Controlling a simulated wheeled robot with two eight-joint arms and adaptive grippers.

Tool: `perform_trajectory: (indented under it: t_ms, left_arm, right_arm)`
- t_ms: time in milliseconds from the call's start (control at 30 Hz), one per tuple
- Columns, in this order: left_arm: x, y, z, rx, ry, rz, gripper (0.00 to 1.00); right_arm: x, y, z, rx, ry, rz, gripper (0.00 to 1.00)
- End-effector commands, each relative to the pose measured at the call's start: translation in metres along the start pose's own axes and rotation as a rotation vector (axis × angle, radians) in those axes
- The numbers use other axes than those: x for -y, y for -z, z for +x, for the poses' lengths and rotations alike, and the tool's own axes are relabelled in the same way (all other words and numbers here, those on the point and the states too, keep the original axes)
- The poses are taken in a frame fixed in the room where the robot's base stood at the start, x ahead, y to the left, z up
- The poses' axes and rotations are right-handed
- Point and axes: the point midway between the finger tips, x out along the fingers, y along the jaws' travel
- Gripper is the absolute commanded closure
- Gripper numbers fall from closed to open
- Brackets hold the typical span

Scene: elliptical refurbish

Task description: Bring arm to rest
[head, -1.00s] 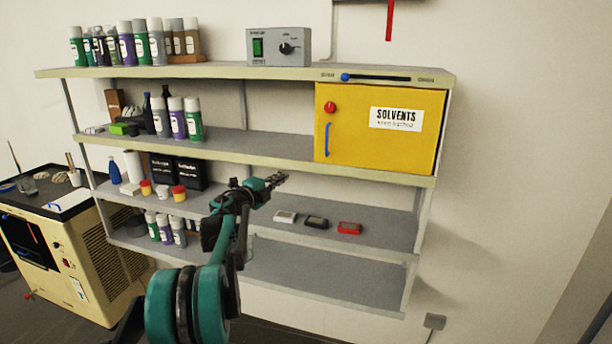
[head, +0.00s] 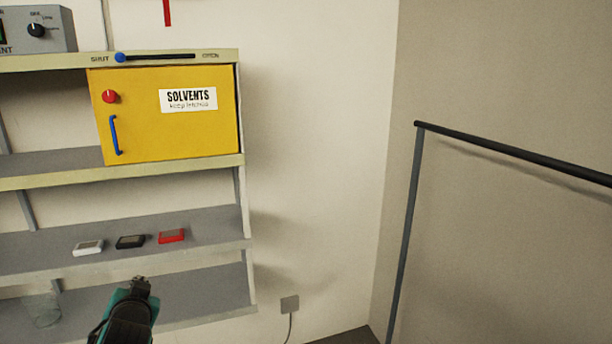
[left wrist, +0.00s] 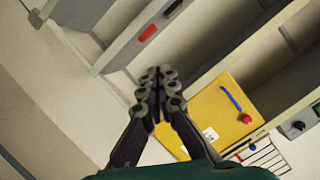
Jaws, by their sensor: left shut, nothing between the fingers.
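My left arm comes in at the bottom left of the head view, with my left gripper (head: 140,284) small and partly hidden at its tip, in front of the lower shelves. In the left wrist view the left gripper (left wrist: 156,78) is shut, its fingers together and empty. It is apart from the shelf and the yellow solvents cabinet (head: 150,135), which also shows in the left wrist view (left wrist: 212,112). My right gripper does not show.
A shelf (head: 215,217) holds a white (head: 88,247), a black (head: 130,241) and a red small device (head: 171,236). A grey control box (head: 38,30) stands on top. A clear glass container (head: 42,310) is lower left. A dark rail (head: 500,149) stands right.

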Motion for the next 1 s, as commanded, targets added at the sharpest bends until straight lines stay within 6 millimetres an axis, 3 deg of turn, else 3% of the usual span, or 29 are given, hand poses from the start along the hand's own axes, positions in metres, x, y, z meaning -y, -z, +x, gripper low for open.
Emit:
perform_trajectory:
  t_ms: [33, 200, 400, 500, 600, 1000]
  left_arm:
    - [-0.033, -0.03, -0.014, 0.046, -0.053, -0.041, 1.0]
    - [-0.127, -0.114, -0.066, 0.227, -0.242, -0.163, 1.0]
    - [-0.211, -0.193, -0.125, 0.403, -0.441, -0.233, 1.0]
    - [-0.234, -0.216, -0.144, 0.457, -0.504, -0.246, 1.0]
    - [-0.245, -0.227, -0.155, 0.486, -0.537, -0.252, 1.0]
    - [-0.247, -0.228, -0.158, 0.495, -0.545, -0.254, 1.0]
  right_arm:
    - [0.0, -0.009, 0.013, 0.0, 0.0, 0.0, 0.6]
    - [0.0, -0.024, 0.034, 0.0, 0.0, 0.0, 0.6]
    - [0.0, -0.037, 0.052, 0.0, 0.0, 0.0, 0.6]
    - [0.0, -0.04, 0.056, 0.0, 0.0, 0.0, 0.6]
    - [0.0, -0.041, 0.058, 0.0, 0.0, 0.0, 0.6]
    - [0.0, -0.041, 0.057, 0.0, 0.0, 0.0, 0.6]
